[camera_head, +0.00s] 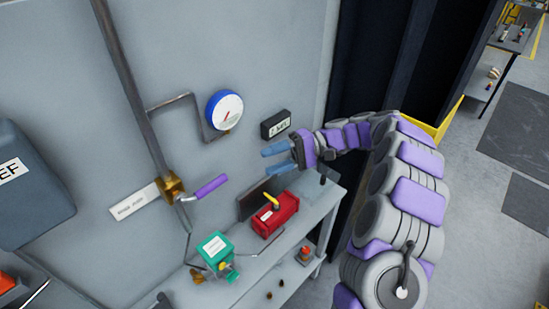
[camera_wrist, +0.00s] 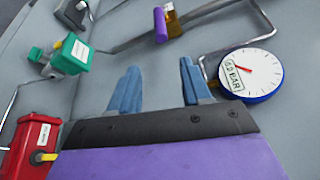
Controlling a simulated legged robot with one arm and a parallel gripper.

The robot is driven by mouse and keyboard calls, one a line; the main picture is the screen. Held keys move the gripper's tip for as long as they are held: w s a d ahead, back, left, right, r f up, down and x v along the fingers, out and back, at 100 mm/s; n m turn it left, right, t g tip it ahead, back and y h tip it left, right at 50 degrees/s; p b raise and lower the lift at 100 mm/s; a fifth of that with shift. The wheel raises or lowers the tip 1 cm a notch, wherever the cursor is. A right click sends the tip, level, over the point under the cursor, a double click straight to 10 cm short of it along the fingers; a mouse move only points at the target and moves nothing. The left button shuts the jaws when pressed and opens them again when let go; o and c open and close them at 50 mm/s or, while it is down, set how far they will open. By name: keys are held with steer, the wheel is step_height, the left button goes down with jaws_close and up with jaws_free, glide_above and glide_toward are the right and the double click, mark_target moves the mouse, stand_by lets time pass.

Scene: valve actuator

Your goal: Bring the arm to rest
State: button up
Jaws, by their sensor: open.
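My arm reaches from the lower right of the head view toward the wall, with my gripper (camera_head: 274,161) at its end. The gripper has two blue fingers, which are apart with nothing between them. In the wrist view the gripper (camera_wrist: 158,92) also shows open and empty, facing the grey wall. In the head view it is above the shelf, over the red box (camera_head: 276,214) and to the right of the purple-handled valve (camera_head: 208,187). It looks clear of both.
A round blue-rimmed gauge (camera_head: 225,110) and a small dark labelled box (camera_head: 275,124) are on the wall near my gripper. A green device (camera_head: 215,248) stands on the grey shelf (camera_head: 318,200). Open floor (camera_head: 475,220) lies to the right.

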steer(key=shift+s, duration=0.1)
steer(key=s+f+t+h+b, duration=0.1)
steer(key=s+h+b, duration=0.5)
steer(key=s, duration=1.2)
steer(key=s+d+f+m+t+h+b, duration=0.1)
steer(key=s+d+f+h, duration=0.3)
steer(key=s+d, duration=0.5)
steer(key=s+d+f+m+t+h+b, duration=0.1)
steer(key=s+d+f+t+h+b, duration=0.2)
steer(key=s+d+f, duration=0.4)
steer(key=shift+s+d+f+t+h, duration=0.15)
steer(key=shift+s+d+t+h, duration=0.35)
steer(key=shift+s+d+h, duration=0.5)
